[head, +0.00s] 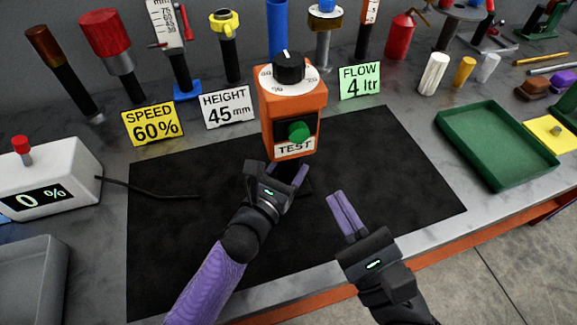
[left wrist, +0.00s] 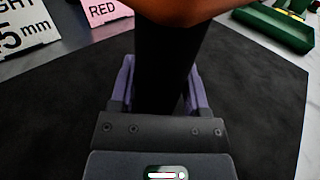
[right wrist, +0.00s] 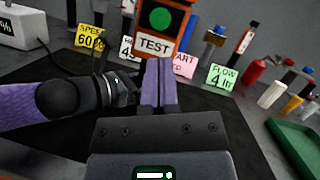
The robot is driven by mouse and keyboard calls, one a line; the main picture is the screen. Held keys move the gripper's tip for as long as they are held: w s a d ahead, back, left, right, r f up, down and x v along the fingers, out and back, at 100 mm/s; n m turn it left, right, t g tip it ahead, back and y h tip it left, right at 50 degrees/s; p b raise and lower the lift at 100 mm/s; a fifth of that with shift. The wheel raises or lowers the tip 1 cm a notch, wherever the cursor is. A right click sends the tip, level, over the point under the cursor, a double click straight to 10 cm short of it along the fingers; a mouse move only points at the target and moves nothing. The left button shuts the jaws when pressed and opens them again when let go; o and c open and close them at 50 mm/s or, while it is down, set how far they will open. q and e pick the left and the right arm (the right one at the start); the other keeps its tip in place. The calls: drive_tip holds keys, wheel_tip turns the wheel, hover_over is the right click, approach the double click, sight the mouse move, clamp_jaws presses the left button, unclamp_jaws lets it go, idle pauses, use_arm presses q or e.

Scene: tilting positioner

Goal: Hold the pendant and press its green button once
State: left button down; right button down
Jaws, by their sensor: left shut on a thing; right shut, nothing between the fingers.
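The orange pendant (head: 267,104) stands upright over the black mat, with a black dial (head: 289,67) on top and a TEST label below its green button (head: 299,131). My left gripper (head: 287,177) is shut on the pendant's dark handle, which shows between its fingers in the left wrist view (left wrist: 165,70). My right gripper (head: 340,204) is shut and empty, to the right of and nearer than the pendant, apart from it. In the right wrist view the green button (right wrist: 159,19) shows above and beyond my right fingertips (right wrist: 159,62).
A black mat (head: 400,170) covers the middle of the table. SPEED (head: 152,122), HEIGHT (head: 229,107) and FLOW (head: 359,81) cards stand behind. A white display box (head: 45,175) reading 0 % is at left, a green tray (head: 480,165) at right. Several tools line the back.

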sight(298, 133)
drive_tip(key=y, duration=0.3)
drive_tip(key=s+a+r+g+y, duration=0.1)
drive_tip(key=y, duration=0.1)
drive_tip(key=s+r+y, duration=0.1)
drive_tip(key=y, duration=0.2)
drive_tip(key=shift+s+a+r+m+g+y, duration=0.2)
drive_tip(key=shift+m+g+y, duration=0.1)
drive_tip(key=shift+m+g, duration=0.1)
drive_tip(key=shift+w, duration=0.1)
drive_tip(key=w+a, duration=0.2)
drive_tip(key=w, duration=0.6)
drive_tip(key=shift+a, duration=0.25)
drive_tip(key=shift+w, duration=0.25)
idle(0.9)
drive_tip(key=shift+w+a, duration=0.15)
drive_tip(key=shift+w, duration=0.1)
